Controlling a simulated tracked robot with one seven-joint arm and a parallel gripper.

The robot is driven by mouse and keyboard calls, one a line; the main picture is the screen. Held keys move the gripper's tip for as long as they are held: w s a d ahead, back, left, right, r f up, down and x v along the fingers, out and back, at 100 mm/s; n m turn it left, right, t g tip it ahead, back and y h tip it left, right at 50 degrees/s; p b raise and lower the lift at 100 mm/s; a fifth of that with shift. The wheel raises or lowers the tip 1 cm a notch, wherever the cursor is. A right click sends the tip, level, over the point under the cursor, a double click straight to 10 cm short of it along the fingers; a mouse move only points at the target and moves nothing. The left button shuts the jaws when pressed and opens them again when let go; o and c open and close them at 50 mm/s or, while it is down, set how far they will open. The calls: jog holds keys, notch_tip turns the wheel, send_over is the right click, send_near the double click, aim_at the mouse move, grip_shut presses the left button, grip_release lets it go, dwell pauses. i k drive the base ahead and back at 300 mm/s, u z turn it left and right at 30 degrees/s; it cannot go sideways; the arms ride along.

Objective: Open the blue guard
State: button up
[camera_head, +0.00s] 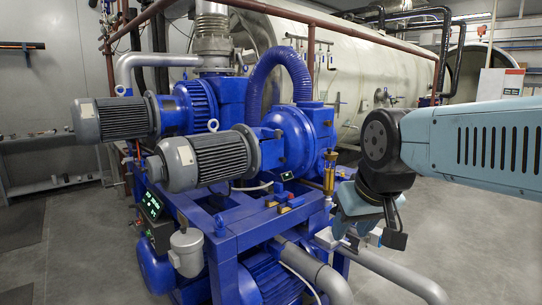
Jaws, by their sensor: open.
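A blue pump machine (222,236) fills the middle of the head view. It has ribbed blue housings (197,106), a round blue casing (292,138) and a blue frame. I cannot tell which of these blue parts is the guard, and no part of them stands visibly open. My gripper (358,241) hangs at the right end of the blue frame, pointing down, with its fingers apart and nothing seen between them. It overlaps the frame's right end in the picture. Whether it touches the frame cannot be told.
Two grey motors (207,161) jut out to the left. A blue corrugated hose (283,68) arches above the machine. Grey pipes (405,283) run low at the front right. A large pale cylindrical chamber (365,65) lies behind. The grey floor (470,240) at the right is clear.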

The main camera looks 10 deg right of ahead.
aim_at(273, 150)
jog(key=z, duration=0.05)
jog(key=i, duration=1)
jog(key=u, duration=0.05)
